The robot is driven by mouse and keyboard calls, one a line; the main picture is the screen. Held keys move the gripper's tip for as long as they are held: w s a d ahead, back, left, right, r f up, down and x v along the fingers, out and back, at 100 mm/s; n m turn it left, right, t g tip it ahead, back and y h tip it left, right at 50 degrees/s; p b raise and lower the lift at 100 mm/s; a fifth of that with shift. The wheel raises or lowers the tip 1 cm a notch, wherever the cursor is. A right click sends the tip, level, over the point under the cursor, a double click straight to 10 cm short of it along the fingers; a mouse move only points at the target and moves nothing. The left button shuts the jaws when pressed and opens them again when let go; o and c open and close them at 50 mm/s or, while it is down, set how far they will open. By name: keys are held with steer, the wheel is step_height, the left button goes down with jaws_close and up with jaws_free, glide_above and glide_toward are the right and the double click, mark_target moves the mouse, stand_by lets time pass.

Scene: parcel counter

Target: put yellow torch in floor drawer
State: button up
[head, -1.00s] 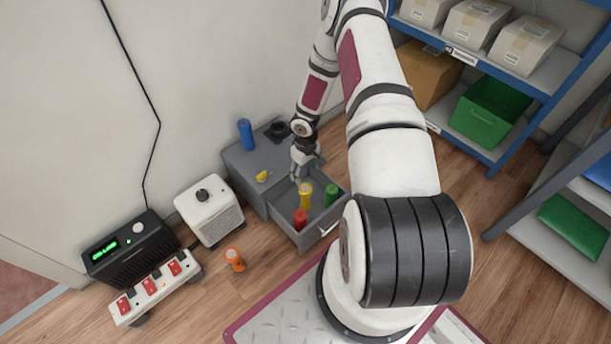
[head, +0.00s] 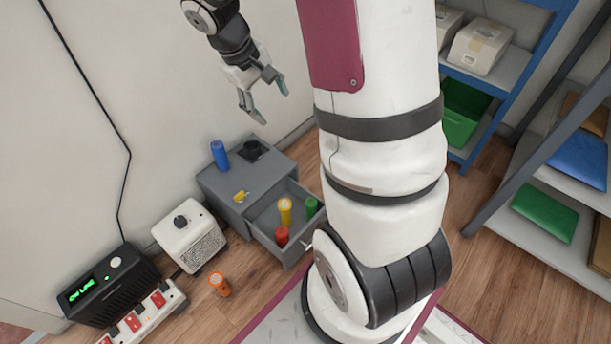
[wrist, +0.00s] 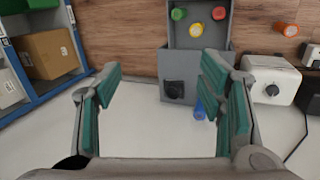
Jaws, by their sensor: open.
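The yellow torch (head: 285,209) stands upright inside the open floor drawer (head: 262,231), between a red torch (head: 282,236) and a green torch (head: 311,206). The wrist view also shows the yellow torch (wrist: 196,30) in the drawer, seen end-on. The drawer is pulled out from a grey cabinet (head: 240,178) on the floor. My gripper (head: 266,103) is open and empty, raised well above the cabinet and apart from the torches. Its two teal-padded fingers show wide apart in the wrist view (wrist: 163,105).
A blue torch (head: 219,155), a black object (head: 252,150) and a small yellow item (head: 241,197) are on the cabinet top. An orange torch (head: 219,284) stands on the floor beside a white heater (head: 190,238). A blue shelf (head: 500,85) stands right.

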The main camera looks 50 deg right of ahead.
steer(key=s+a+r+y, duration=0.1)
steer(key=s+a+r, duration=0.8)
steer(key=s+r, duration=0.35)
steer(key=s+a+y, duration=0.1)
steer(key=s+a, duration=0.3)
steer(key=s, duration=0.3)
steer(key=s+a+r+y, duration=0.1)
steer(key=s+a+y, duration=0.1)
steer(key=s+a, duration=0.3)
steer(key=s, duration=0.3)
steer(key=shift+s+a+t, duration=0.25)
steer(key=shift+s+t, duration=0.05)
steer(key=shift+t, duration=0.1)
